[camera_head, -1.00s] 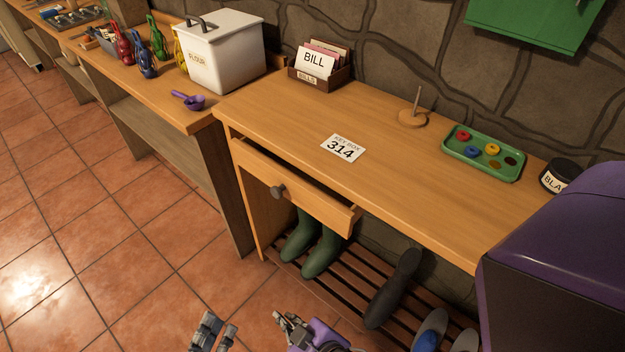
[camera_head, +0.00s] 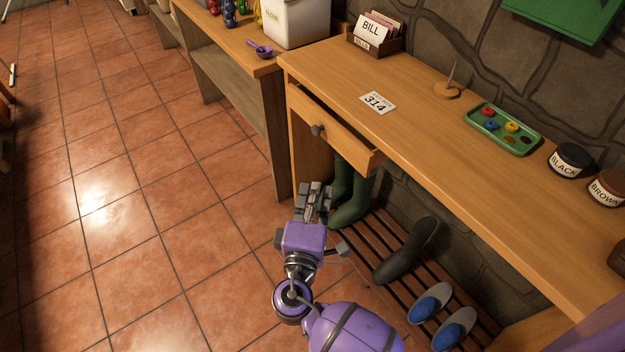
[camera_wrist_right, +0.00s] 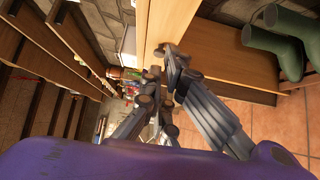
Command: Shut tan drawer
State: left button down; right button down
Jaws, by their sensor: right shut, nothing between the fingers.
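The tan drawer (camera_head: 335,126) sits under the wooden desk top and is pulled partly open. Its dark round knob (camera_head: 318,130) is on the front. My right gripper (camera_head: 318,188) is shut and empty, below and in front of the drawer, apart from it in the head view. In the right wrist view my gripper's fingers (camera_wrist_right: 160,72) point towards light wood with a dark round knob, which looks like the drawer front. My left gripper is out of view.
Green boots (camera_head: 350,195), a dark shoe and blue-lined slippers (camera_head: 430,303) stand on a slatted rack under the desk. On the desk top (camera_head: 420,135) are a card box, number card, ring peg, green tray and jars. Tiled floor at left is clear.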

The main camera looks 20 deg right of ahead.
aim_at(350, 149)
jog(key=w+d+p, duration=0.2)
jog(key=w+d, duration=0.5)
jog(key=w, duration=0.2)
jog(key=shift+d, duration=0.25)
jog(key=shift+r, duration=0.1)
jog(key=shift+d, duration=0.4)
jog(key=d, duration=0.1)
jog(key=w+d+b, duration=0.1)
jog(key=d, duration=0.1)
jog(key=shift+w+d, duration=0.2)
jog(key=shift+d, duration=0.1)
jog(key=shift+d+r, duration=0.1)
